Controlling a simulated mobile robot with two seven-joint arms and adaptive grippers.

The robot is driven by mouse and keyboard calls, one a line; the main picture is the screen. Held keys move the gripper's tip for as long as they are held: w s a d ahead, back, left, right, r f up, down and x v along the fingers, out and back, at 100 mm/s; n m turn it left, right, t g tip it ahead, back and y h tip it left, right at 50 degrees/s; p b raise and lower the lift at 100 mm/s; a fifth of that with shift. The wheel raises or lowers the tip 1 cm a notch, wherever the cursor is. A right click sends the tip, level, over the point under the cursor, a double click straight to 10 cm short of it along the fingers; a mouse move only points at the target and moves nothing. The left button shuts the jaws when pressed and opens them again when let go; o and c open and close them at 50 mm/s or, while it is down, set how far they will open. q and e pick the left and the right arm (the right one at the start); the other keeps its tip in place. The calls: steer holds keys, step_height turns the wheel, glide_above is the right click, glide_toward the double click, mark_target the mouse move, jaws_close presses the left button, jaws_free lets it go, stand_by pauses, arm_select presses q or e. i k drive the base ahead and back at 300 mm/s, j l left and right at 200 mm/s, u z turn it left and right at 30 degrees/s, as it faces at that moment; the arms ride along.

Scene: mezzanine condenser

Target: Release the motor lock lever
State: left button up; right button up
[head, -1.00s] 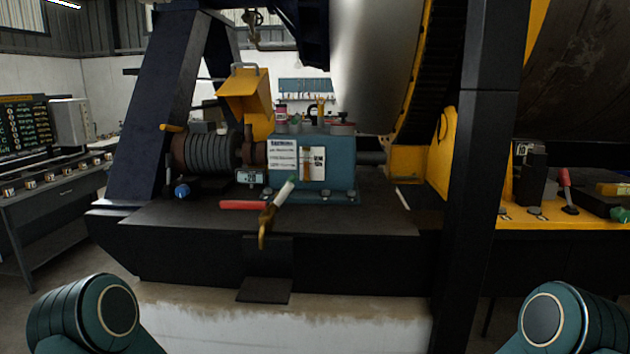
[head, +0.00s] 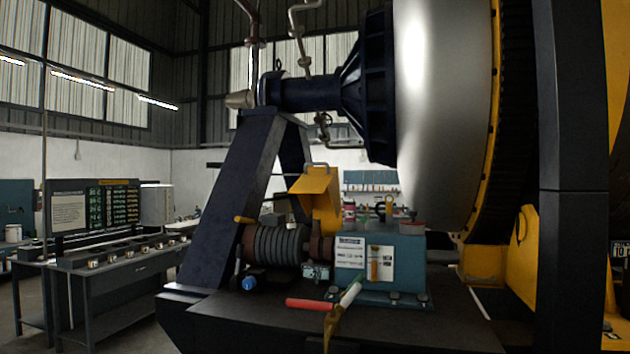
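No gripper of mine shows in the head view. A grey finned motor (head: 276,247) sits on the dark plinth, left of a teal gearbox (head: 408,256). In front of the gearbox, a lever with a white and green grip (head: 350,290) leans up to the right from a brass-coloured lower part (head: 332,325), cut off by the bottom edge. A red bar (head: 308,304) lies left of it. I cannot tell which of these is the motor lock lever; no label is readable.
A yellow hinged guard (head: 318,196) stands raised behind the motor. A dark post (head: 568,200) blocks the right side. A sloping blue-black support (head: 228,200) stands left of the motor. A workbench (head: 120,280) is at left, with open floor between it and the plinth.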

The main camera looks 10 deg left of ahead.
mark_target(240, 247)
steer(key=j+z, duration=0.2)
steer(key=j, duration=0.35)
steer(key=j+z, duration=0.25)
steer(key=j, duration=0.35)
steer(key=j+z, duration=0.2)
steer(key=j, duration=0.35)
steer(key=j+z, duration=0.25)
steer(key=j, duration=0.3)
steer(key=k+j+z, duration=0.2)
steer(key=j, duration=0.35)
